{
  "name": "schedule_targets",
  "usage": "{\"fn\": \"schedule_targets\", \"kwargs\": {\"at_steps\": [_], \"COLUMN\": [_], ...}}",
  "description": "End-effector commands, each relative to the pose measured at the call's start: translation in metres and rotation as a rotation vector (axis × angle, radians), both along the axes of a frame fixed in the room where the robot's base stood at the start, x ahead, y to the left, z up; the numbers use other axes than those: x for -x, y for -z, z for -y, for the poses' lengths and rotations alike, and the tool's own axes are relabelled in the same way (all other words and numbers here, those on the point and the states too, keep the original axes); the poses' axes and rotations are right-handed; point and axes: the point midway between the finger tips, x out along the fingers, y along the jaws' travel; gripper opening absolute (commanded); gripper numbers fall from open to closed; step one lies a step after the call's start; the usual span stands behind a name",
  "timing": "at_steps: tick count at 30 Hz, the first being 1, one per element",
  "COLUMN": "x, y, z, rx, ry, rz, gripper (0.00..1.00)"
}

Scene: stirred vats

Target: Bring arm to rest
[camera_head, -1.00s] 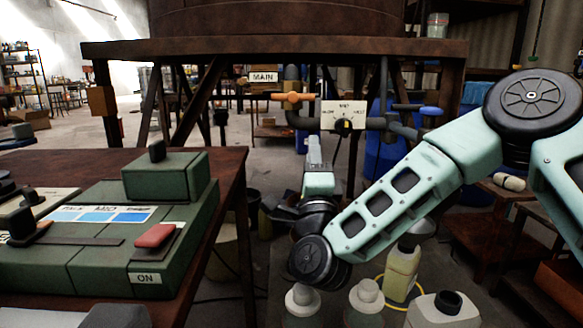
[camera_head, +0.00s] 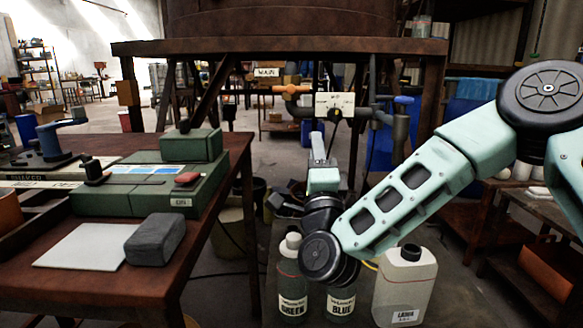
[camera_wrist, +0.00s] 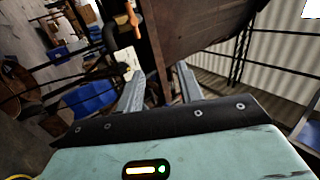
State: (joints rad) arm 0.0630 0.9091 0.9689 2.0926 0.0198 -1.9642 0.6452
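My arm reaches in from the right in the head view, bent at the elbow, with the wrist low at the middle. My gripper (camera_head: 317,145) points up and away, in front of the pipes under the vat. In the wrist view its two grey fingers (camera_wrist: 158,90) stand apart with nothing between them. My gripper is open and empty. Beyond the fingers, the wrist view shows the rusty vat stand, tilted in the picture.
The rusty vat stand (camera_head: 280,47) carries an orange valve handle (camera_head: 291,89) and a dial plate (camera_head: 335,105). A table at left holds a green control box (camera_head: 140,205), a grey block (camera_head: 155,239) and a white sheet (camera_head: 85,246). Bottles, including a white jug (camera_head: 405,288), stand below my wrist.

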Motion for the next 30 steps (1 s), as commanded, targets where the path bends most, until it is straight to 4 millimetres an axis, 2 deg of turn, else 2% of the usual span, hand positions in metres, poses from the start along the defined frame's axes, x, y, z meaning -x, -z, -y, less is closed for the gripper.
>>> {"fn": "schedule_targets", "kwargs": {"at_steps": [8, 17, 20, 24, 28, 30], "x": [0.007, 0.029, 0.044, 0.075, 0.107, 0.127], "y": [0.004, 0.024, 0.038, 0.068, 0.099, 0.116], "z": [-0.030, -0.080, -0.097, -0.114, -0.112, -0.104], "rx": [0.145, 0.444, 0.598, 0.876, 1.134, 1.274], "ry": [-0.093, -0.260, -0.333, -0.452, -0.552, -0.605], "rz": [-0.049, -0.142, -0.188, -0.270, -0.355, -0.407], "gripper": [0.36, 0.36, 0.36, 0.36, 0.36, 0.36]}}
